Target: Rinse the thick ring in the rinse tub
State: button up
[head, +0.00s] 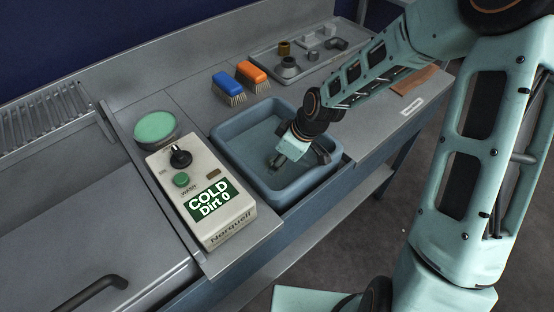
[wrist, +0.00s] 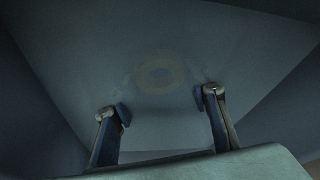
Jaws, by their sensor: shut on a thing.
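The blue-grey rinse tub (head: 229,160) stands in the bench with water in it. My gripper (head: 276,160) reaches down into the tub, its fingertips at or under the water. In the wrist view a pale, yellowish ring (wrist: 142,78) shows faintly through the water between the ends of my two fingers. It appears to be the thick ring, and my gripper is shut on it. Its edges and the finger contact are blurred by the water. In the head view the ring is hidden by my gripper.
A blue brush (head: 228,89) and an orange brush (head: 253,76) lie behind. A grey tray (head: 262,57) with several parts is at the back.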

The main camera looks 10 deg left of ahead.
jog(key=shift+r+p, duration=2.8)
jog(key=shift+r, duration=0.3)
notch_tip(320, 180, up, 10)
jog(key=p, duration=0.8)
jog(key=shift+p, duration=0.35)
jog(key=shift+r, duration=0.15)
jog(key=shift+r+p, duration=2.05)
jog(key=shift+r, duration=0.35)
